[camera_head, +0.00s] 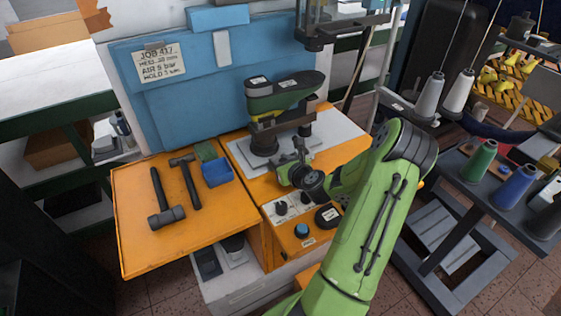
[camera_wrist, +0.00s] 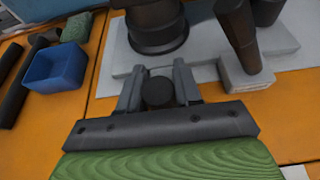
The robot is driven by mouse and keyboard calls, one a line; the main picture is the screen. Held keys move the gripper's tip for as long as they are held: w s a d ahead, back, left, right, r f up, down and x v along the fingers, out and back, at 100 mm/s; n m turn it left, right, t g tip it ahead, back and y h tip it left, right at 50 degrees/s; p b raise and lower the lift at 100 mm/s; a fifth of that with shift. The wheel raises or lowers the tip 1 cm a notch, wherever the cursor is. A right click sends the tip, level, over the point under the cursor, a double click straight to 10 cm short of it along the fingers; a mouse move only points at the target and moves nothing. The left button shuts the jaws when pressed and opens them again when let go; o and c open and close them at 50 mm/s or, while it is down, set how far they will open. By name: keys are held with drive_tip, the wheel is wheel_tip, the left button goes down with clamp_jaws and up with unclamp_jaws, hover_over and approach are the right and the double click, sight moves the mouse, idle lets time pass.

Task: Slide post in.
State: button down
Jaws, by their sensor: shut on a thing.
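My gripper (camera_wrist: 158,88) is shut on a dark round post (camera_wrist: 158,93), whose round end shows between the two grey fingers in the wrist view. In the head view my gripper (camera_head: 301,152) is in front of the machine, close to the grey base plate (camera_head: 340,137). Beyond the fingers in the wrist view stands a dark round pedestal (camera_wrist: 157,28) on the grey plate, apart from the held post.
A blue bin (camera_head: 217,173), a green block (camera_head: 205,151) and two hammers (camera_head: 184,180) lie on the orange table (camera_head: 135,240) at left. A control panel with knobs (camera_head: 302,231) is at the front. A leaning dark column (camera_wrist: 238,35) stands close to the right of the fingers.

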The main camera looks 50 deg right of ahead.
drive_tip(key=shift+d, duration=0.1)
drive_tip(key=s+d+p, duration=0.1)
drive_tip(key=d, duration=0.4)
drive_tip(key=s+d+p, duration=0.1)
drive_tip(key=s+d, duration=0.1)
drive_tip(key=d, duration=0.4)
drive_tip(key=s+d+p, duration=0.2)
drive_tip(key=d, duration=0.4)
drive_tip(key=shift+s, duration=0.25)
drive_tip(key=shift+s+d+r, duration=0.1)
drive_tip(key=shift+d, duration=0.1)
drive_tip(key=c, duration=0.9)
unclamp_jaws()
drive_tip(key=shift+d, duration=0.15)
drive_tip(key=shift+o, duration=0.2)
